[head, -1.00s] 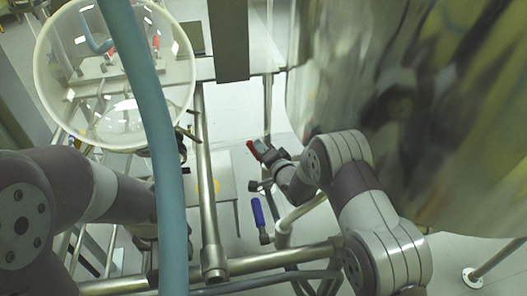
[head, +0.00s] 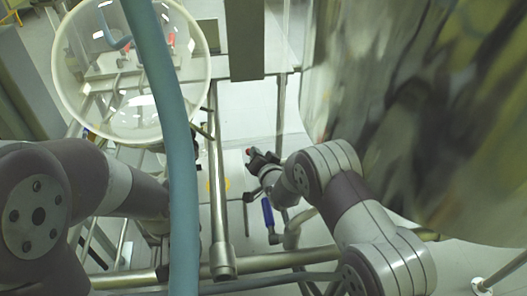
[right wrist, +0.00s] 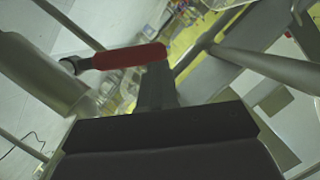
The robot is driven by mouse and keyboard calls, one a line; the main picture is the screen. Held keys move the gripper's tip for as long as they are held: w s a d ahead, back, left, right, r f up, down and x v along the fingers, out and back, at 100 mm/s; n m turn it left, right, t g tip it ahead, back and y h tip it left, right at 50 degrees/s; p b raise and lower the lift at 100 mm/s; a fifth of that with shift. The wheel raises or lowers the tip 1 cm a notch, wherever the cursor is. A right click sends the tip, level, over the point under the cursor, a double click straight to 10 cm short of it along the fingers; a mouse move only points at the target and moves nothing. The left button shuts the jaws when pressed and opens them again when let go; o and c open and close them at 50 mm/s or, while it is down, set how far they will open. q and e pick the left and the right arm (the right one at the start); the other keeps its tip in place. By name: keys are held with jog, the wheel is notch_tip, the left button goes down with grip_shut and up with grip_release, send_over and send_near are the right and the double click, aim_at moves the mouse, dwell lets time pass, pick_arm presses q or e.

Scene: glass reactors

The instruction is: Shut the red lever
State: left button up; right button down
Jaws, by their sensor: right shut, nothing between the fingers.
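The red lever (right wrist: 128,56) shows clearly in the right wrist view. Its grey pivot end is at the left beside a thick metal pipe, and its red handle points right. My right gripper (right wrist: 155,88) is shut and empty; its dark fingers overlap the handle's right end from below. I cannot tell for certain whether they touch. In the head view, only a small red bit of the lever (head: 249,152) shows at the tip of my right gripper (head: 258,158). My left arm comes in from the left, and its gripper is hidden behind the blue hose.
A blue-handled valve (head: 267,212) hangs just below my right gripper. A large shiny vessel (head: 420,110) fills the right side. A round glass vessel (head: 110,130) stands upper left, with a blue hose (head: 180,200) in front. Metal frame bars (head: 221,190) run beside my right gripper.

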jog(key=shift+s+a+f+n+h, duration=0.15)
jog(key=shift+a+f+n+h, duration=0.65)
jog(key=shift+n, duration=0.6)
